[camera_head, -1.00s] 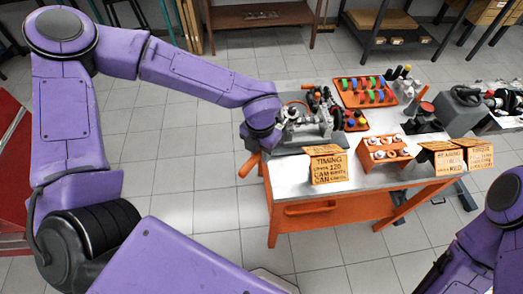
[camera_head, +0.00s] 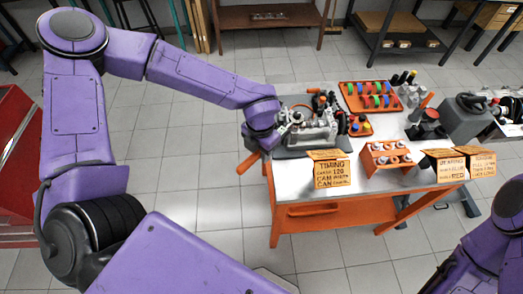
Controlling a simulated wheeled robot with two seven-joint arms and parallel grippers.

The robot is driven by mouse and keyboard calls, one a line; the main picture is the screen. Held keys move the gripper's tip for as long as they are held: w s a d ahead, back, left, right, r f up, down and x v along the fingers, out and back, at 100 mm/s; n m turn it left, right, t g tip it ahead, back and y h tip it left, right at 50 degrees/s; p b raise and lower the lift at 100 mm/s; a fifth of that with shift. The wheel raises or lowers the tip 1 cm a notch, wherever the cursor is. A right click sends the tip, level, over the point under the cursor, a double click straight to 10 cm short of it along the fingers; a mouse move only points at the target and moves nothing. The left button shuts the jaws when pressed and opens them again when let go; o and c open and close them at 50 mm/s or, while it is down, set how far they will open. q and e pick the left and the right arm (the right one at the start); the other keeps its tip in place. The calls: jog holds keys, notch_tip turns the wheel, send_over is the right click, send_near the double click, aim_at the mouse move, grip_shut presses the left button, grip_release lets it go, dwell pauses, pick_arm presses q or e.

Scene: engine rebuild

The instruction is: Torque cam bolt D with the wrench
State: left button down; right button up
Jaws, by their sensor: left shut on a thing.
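The engine block (camera_head: 318,130), grey metal with a cam area on top, sits on a dark mat at the left end of the workbench. My left gripper (camera_head: 284,125) is at the engine's left side, shut. An orange handle (camera_head: 248,163), seemingly the wrench's, juts from under my left wrist past the table's left edge. The wrench's head and cam bolt D are too small or hidden to make out. My right arm shows only at the lower right; its gripper is out of view.
The steel-topped workbench (camera_head: 375,187) holds an orange tray of coloured rings (camera_head: 344,91), an orange rack of pistons (camera_head: 368,162) and a timing sign (camera_head: 332,173). More signs (camera_head: 458,164) stand at the front right. A red cabinet (camera_head: 18,150) is far left. Floor left of the bench is clear.

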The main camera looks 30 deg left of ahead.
pick_arm(q)
jog(key=shift+w+a+m+p, duration=0.3)
jog(key=shift+a+m+p, duration=0.4)
jog(key=shift+p, duration=0.6)
dwell(1.0)
jog(key=shift+w+a+m, duration=0.3)
jog(key=shift+a+m, duration=0.1)
jog(key=shift+a, duration=0.3)
jog(key=shift+w+a+m, duration=0.3)
jog(key=shift+a+m, duration=0.1)
jog(key=shift+a, duration=0.25)
dwell(3.9)
jog(key=shift+s+d, duration=0.2)
jog(key=shift+d, duration=0.15)
